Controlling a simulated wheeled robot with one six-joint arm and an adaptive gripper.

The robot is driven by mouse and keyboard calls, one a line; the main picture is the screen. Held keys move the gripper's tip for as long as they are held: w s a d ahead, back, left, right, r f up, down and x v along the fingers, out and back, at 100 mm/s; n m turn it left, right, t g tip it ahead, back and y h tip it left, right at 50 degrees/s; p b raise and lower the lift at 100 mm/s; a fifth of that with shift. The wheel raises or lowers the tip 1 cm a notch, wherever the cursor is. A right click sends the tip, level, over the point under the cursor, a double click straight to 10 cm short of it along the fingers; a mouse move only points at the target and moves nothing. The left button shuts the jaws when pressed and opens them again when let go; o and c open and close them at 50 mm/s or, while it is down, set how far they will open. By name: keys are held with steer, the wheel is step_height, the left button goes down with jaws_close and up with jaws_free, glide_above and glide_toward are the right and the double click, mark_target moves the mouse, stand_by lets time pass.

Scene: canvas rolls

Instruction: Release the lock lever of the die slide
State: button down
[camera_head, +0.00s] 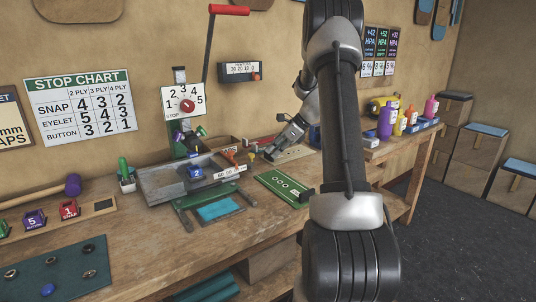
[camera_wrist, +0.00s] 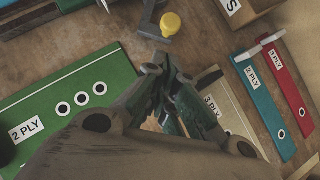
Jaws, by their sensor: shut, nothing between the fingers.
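The die slide (camera_head: 160,186) is a grey channel on the bench in the head view, with a blue block marked 2 (camera_head: 196,172) on it. A small orange lever (camera_head: 231,157) stands at its right end, above a white number plate. My gripper (camera_head: 268,151) is to the right of that lever, low over a beige board. In the wrist view my gripper (camera_wrist: 165,68) is shut and empty, fingertips together. A yellow knob (camera_wrist: 171,24) on a grey bracket is just beyond the fingertips, apart from them. I cannot tell whether this knob is the lock lever.
A green 2 PLY board (camera_wrist: 72,104) and a beige 3 PLY board (camera_wrist: 226,108) flank my gripper. Blue (camera_wrist: 262,98) and red (camera_wrist: 290,90) strips lie to the right. The press with its red-handled lever (camera_head: 229,10) rises behind the slide. Bottles (camera_head: 386,120) stand at the right.

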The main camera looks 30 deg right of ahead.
steer(key=v, duration=0.8)
steer(key=shift+s+r, duration=0.15)
steer(key=shift+r, duration=0.1)
